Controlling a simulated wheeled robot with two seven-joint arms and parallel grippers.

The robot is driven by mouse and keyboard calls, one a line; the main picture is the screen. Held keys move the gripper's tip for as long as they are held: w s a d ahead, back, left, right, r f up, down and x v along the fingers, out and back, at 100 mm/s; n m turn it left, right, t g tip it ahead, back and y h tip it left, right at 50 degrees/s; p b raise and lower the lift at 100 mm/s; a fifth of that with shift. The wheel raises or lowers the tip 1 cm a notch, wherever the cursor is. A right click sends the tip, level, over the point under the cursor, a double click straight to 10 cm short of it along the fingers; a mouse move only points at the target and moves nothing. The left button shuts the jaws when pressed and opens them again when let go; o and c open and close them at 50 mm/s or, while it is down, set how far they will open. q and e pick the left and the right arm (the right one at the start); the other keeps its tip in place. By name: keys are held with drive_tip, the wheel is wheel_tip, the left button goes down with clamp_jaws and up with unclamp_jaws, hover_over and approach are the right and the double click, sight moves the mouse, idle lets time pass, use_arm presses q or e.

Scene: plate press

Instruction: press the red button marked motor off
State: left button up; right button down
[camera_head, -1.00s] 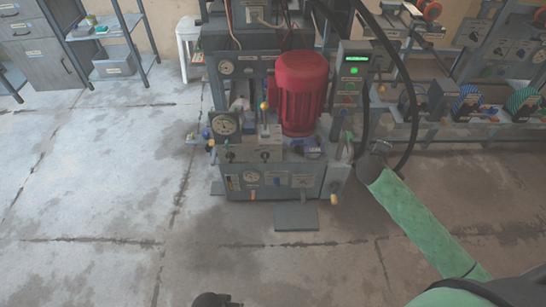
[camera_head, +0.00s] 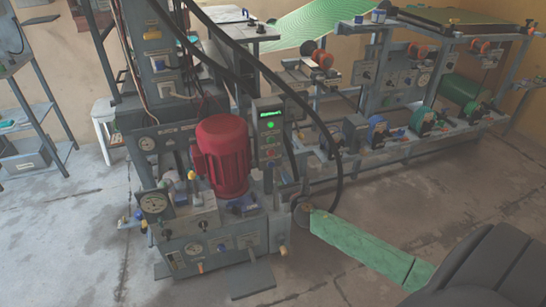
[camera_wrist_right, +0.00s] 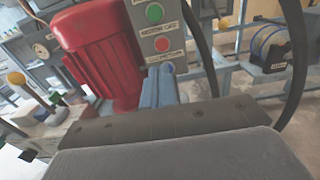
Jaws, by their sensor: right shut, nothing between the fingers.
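The red button (camera_wrist_right: 162,44) sits on the grey control box below a green button (camera_wrist_right: 155,13) in the right wrist view. In the head view the control box (camera_head: 258,112) stands right of the red motor, with a lit green display and a green light. My right gripper (camera_head: 301,207) is low and to the right of the box, at the end of my green arm. In the wrist view its shut, empty blue-grey fingers (camera_wrist_right: 166,72) point up just below the red button. Contact cannot be told. My left gripper is out of view.
The red motor (camera_head: 222,157) stands on the press beside gauges and small levers. Black hoses (camera_head: 325,130) arch over and to the right of the box, close to my right gripper. A rack (camera_head: 400,145) with reels and boxes stands behind. The floor in front is clear.

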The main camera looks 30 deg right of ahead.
drive_tip(key=shift+w, duration=0.1)
idle(0.3)
approach(271, 151)
drive_tip(key=x, duration=0.5)
drive_tip(key=shift+x, duration=0.9)
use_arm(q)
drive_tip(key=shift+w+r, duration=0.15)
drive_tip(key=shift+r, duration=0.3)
use_arm(e)
drive_tip(key=shift+d, duration=0.1)
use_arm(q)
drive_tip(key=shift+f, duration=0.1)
